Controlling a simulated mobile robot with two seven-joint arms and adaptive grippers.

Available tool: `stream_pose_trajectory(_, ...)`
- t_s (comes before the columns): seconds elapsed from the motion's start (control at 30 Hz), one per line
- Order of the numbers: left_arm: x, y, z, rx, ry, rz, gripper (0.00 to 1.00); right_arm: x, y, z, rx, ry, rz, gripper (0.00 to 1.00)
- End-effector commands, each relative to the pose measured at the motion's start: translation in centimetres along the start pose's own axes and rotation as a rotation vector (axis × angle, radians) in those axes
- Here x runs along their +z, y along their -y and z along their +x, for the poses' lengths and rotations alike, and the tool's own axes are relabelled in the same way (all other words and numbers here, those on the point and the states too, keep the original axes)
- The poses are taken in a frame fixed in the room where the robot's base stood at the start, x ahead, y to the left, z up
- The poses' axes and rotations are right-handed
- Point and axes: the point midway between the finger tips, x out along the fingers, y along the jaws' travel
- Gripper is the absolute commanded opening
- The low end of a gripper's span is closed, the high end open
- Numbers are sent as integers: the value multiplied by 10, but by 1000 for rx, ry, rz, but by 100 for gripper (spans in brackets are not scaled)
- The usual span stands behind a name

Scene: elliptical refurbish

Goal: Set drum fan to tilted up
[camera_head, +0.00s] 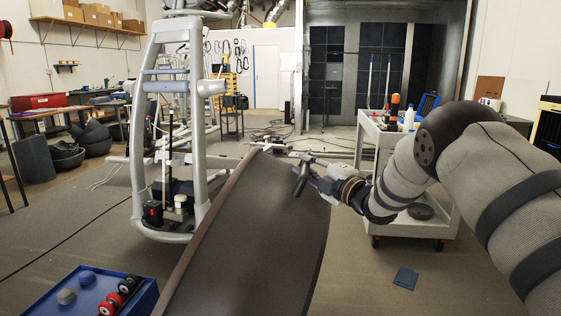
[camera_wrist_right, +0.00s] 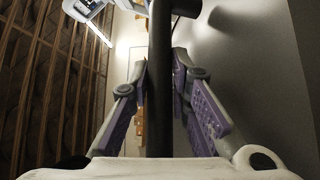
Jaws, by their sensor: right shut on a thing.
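The drum fan (camera_head: 255,235) is the large dark, curved body filling the lower middle of the head view. Its curved outer side faces me; its front and tilt angle cannot be made out. A short dark handle bar (camera_head: 301,180) stands out at its far upper edge. My right gripper (camera_head: 303,172) reaches in from the right and is shut on this bar. In the right wrist view the bar (camera_wrist_right: 160,110) runs between the two purple-padded fingers, with a smooth grey surface, probably the drum, close on the right (camera_wrist_right: 245,75). My left gripper is not in view.
A grey elliptical machine (camera_head: 143,115) stands left of the drum. A white tool cart (camera_head: 410,229) with bottles is behind my right arm. A blue tray (camera_head: 88,293) with dumbbell-like parts is at the lower left. A blue flat piece (camera_head: 406,278) lies on open floor at right.

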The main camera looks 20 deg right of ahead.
Motion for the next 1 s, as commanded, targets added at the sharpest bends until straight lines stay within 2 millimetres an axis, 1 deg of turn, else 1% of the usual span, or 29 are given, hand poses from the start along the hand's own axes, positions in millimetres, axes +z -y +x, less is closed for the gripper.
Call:
stream_pose_trajectory(0.03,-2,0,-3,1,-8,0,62,5,0,-6,-1,1,-2,0)
stream_pose_trajectory(0.13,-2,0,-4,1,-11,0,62,10,2,-12,-2,-1,-3,0)
stream_pose_trajectory(0.47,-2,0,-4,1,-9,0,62,14,6,-16,-7,4,-2,0)
stream_pose_trajectory(0.5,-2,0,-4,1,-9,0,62,14,6,-16,-8,4,-2,24)
stream_pose_trajectory(0.57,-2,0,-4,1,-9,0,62,14,7,-16,-8,5,-1,38)
stream_pose_trajectory(0.87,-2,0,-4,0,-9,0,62,12,5,-16,-5,0,-1,38)
stream_pose_trajectory(0.93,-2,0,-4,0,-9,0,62,12,5,-22,-5,1,-1,38)
stream_pose_trajectory(1.0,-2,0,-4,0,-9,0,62,13,4,-36,-6,3,0,38)
